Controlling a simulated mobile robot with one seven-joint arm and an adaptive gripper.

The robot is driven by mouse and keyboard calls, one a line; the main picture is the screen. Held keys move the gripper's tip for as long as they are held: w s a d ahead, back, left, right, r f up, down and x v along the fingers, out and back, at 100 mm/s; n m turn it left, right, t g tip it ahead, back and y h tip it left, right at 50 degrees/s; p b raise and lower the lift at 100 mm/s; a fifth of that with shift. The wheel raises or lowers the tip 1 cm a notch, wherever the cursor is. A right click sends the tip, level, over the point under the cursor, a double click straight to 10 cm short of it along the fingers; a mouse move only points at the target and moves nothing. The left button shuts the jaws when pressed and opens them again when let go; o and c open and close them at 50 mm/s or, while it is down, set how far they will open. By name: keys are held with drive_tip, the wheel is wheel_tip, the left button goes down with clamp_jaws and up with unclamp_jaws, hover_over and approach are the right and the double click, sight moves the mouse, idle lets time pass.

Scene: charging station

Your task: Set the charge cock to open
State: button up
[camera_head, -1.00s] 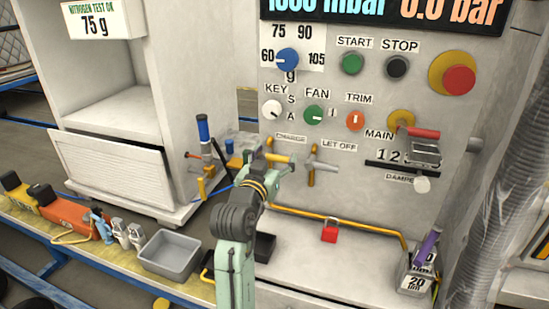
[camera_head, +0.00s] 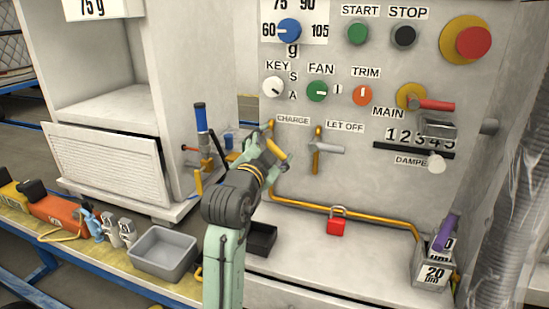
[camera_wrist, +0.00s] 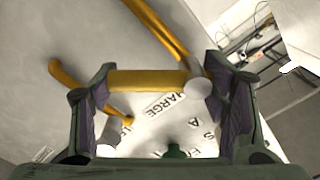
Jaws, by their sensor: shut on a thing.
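The charge cock is on the grey panel below the CHARGE label (camera_head: 293,119). My gripper (camera_head: 272,152) is at the cock and hides part of it. In the wrist view, the cock's yellow handle (camera_wrist: 150,80) lies across between the two fingers of my gripper (camera_wrist: 165,85), which are shut on it. A grey round part (camera_wrist: 199,89) shows at the handle's right end, beside a yellow pipe. In the head view, the handle slants down to the right; its exact angle is partly hidden.
A blue-handled tool (camera_head: 202,120) stands on the left. A grey tray (camera_head: 163,252) sits in front.

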drive_tip(key=m+b, duration=0.1)
drive_tip(key=f+m+b, duration=0.1)
drive_tip(key=m+b, duration=0.1)
drive_tip(key=a+m+b, duration=0.1)
drive_tip(key=m+b, duration=0.1)
drive_tip(key=shift+w+f, duration=0.15)
drive_tip(key=shift+w, duration=0.05)
drive_tip(key=shift+w+a+m+b, duration=0.1)
drive_tip(key=shift+a+m+b, duration=0.15)
drive_tip(key=shift+m+b, duration=0.7)
drive_tip(key=shift+w+a+m+b, duration=0.1)
drive_tip(key=shift+a+m+b, duration=0.1)
drive_tip(key=shift+m+b, duration=0.75)
drive_tip(key=shift+m, duration=0.4)
drive_tip(key=o, duration=1.7)
drive_tip(key=shift+s+a, duration=0.1)
drive_tip(key=shift+s, duration=0.05)
drive_tip(key=v, duration=1.2)
